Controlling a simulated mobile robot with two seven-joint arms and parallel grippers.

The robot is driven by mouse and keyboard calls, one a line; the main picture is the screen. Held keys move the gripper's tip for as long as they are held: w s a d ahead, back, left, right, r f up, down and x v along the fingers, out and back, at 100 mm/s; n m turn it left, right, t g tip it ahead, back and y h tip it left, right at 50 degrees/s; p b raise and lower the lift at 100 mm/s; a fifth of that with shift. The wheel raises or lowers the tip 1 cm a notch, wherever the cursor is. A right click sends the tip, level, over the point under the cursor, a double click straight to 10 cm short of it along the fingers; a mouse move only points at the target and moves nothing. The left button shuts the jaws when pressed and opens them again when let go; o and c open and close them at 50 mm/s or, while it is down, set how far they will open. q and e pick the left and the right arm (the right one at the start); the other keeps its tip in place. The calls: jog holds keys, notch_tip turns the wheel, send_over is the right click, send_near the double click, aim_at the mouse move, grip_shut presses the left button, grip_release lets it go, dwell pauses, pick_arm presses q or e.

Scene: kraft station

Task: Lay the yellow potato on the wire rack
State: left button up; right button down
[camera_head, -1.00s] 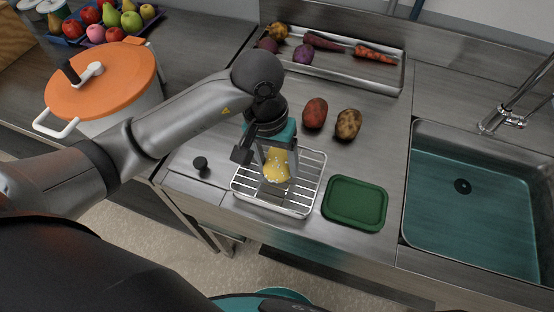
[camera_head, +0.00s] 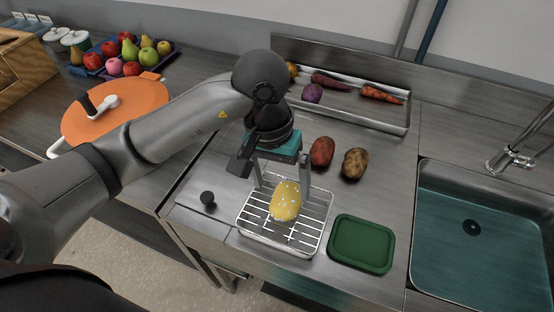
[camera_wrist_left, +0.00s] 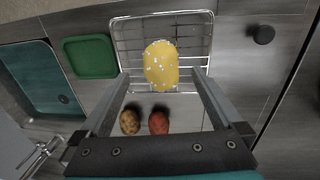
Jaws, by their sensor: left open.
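The yellow potato (camera_head: 286,201), speckled with white, lies on the wire rack (camera_head: 251,230) near its middle. In the left wrist view the potato (camera_wrist_left: 161,66) rests over the bars of the rack (camera_wrist_left: 128,28). My left gripper (camera_head: 281,190) is open, its fingers apart on either side of the potato's far end. In the left wrist view the left gripper (camera_wrist_left: 161,72) shows a gap between each fingertip and the potato. My right gripper is not in view.
A green lid-like tray (camera_head: 361,244) lies right of the rack. A red potato (camera_head: 321,152) and a brown potato (camera_head: 355,163) lie behind it. A metal tray (camera_head: 399,119) with vegetables stands at the back. The sink (camera_head: 478,255) is at right, an orange-lidded pot (camera_head: 130,122) at left.

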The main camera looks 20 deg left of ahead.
aim_at(276, 198)
pick_arm(q)
notch_tip(276, 198, up, 6)
jog(key=shift+a, duration=0.35)
dwell(0.4)
